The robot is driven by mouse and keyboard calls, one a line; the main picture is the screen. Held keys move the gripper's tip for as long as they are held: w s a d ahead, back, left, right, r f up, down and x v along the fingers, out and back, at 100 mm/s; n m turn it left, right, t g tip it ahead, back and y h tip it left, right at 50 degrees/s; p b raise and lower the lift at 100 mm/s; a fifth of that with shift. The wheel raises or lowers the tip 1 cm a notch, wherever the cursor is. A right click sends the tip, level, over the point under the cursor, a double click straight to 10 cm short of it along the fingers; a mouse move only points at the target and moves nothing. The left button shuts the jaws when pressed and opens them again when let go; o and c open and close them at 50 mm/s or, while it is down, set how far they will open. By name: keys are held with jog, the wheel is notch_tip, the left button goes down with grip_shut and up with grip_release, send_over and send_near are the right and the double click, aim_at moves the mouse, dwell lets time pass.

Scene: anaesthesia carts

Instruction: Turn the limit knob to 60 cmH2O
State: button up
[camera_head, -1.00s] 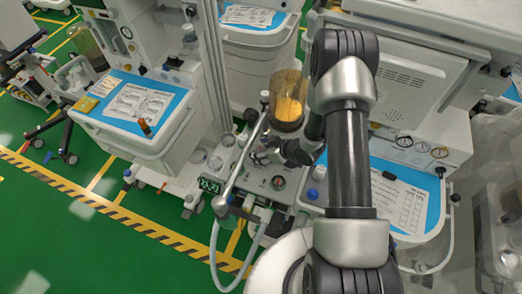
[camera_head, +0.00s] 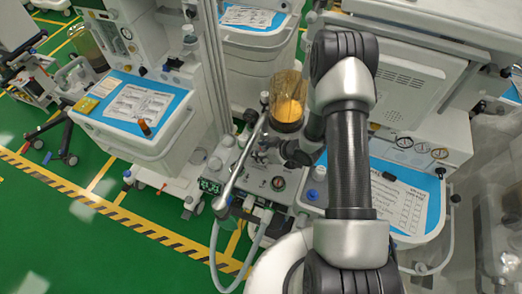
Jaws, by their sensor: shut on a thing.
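The anaesthesia unit's panel (camera_head: 238,188) is in the middle of the head view, below a clear canister with yellow-orange filling (camera_head: 287,98). My gripper (camera_head: 261,153) reaches in from the right, low over the panel's upper part, beside the silver tube. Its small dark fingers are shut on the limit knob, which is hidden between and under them. The knob's scale and pointer cannot be read from here.
A silver tube (camera_head: 239,163) slants across the panel close to my gripper, with a grey hose (camera_head: 214,248) below. A cart with a blue top (camera_head: 180,104) stands at left. Another blue-topped cart (camera_head: 425,181) is at right, behind my arm. Green floor is free at lower left.

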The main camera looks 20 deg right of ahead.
jog(key=shift+m+b, duration=0.35)
jog(key=shift+m, duration=0.05)
jog(key=m+t+h+b, duration=0.1)
jog(key=m+h+b, duration=0.1)
jog(key=m, duration=0.1)
jog(key=shift+a+f+h+b, duration=0.1)
jog(key=shift+h+b, duration=0.3)
jog(key=shift+m+t+h+b, duration=0.4)
jog(key=shift+m+h+b, duration=0.95)
jog(key=shift+m, duration=0.65)
jog(key=o, duration=1.1)
jog(key=shift+r, duration=0.2)
jog(key=v, duration=0.7)
jog(key=shift+s+r, duration=0.15)
jog(key=shift+s, duration=0.05)
